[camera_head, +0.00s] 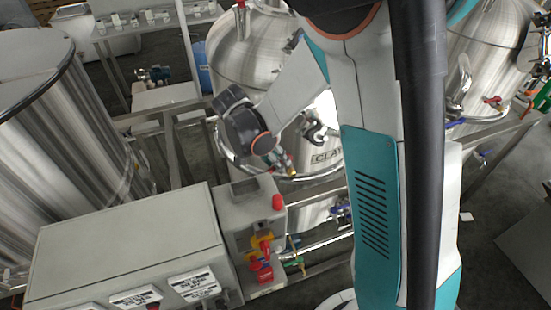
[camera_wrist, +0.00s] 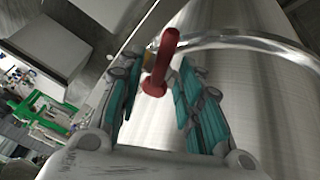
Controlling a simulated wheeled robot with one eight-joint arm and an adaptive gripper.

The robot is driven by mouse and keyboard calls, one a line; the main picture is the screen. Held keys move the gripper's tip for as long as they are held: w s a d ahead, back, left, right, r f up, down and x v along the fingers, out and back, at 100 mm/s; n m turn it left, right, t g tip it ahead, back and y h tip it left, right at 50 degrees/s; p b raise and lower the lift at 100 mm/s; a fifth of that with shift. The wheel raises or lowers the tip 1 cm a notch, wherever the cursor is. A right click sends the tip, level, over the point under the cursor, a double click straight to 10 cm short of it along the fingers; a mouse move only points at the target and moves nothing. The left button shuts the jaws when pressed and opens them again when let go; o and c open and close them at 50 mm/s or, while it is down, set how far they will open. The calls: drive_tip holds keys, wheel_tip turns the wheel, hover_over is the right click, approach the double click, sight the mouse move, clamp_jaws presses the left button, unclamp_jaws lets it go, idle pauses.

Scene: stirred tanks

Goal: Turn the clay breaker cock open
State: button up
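The clay tank (camera_head: 325,158) is a shiny steel vessel with a label, partly hidden behind my arm in the head view. Its curved wall (camera_wrist: 255,85) fills the right of the wrist view. A red cock handle (camera_wrist: 160,62) stands out in front of this wall, with a small brass part beside it. My gripper (camera_wrist: 158,72) is open, with a teal-padded finger on each side of the handle and gaps visible between. In the head view my gripper (camera_head: 282,160) is small and close to the tank's front; the handle's exact angle is hard to tell there.
A grey control cabinet (camera_head: 125,245) and a box with a red button and red and yellow switches (camera_head: 250,215) stand in front. Another steel tank (camera_head: 55,115) is at left. A steel pipe (camera_wrist: 240,42) curves around the tank wall close to the handle.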

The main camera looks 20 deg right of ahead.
clamp_jaws()
drive_tip(key=shift+s+d+n+t+y+b, duration=0.35)
drive_tip(key=shift+n+t+b, duration=0.3)
drive_tip(key=shift+n, duration=0.8)
drive_tip(key=shift+s+d+n+t+y+b, duration=0.1)
drive_tip(key=shift+s+d+n+t+b, duration=0.35)
drive_tip(key=shift+n+b, duration=0.7)
drive_tip(key=shift+s+d+n+t+y+b, duration=0.3)
drive_tip(key=shift+s+n+t+b, duration=0.25)
drive_tip(key=shift+n, duration=1.15)
drive_tip(key=shift+w, duration=0.1)
unclamp_jaws()
drive_tip(key=shift+r, duration=0.1)
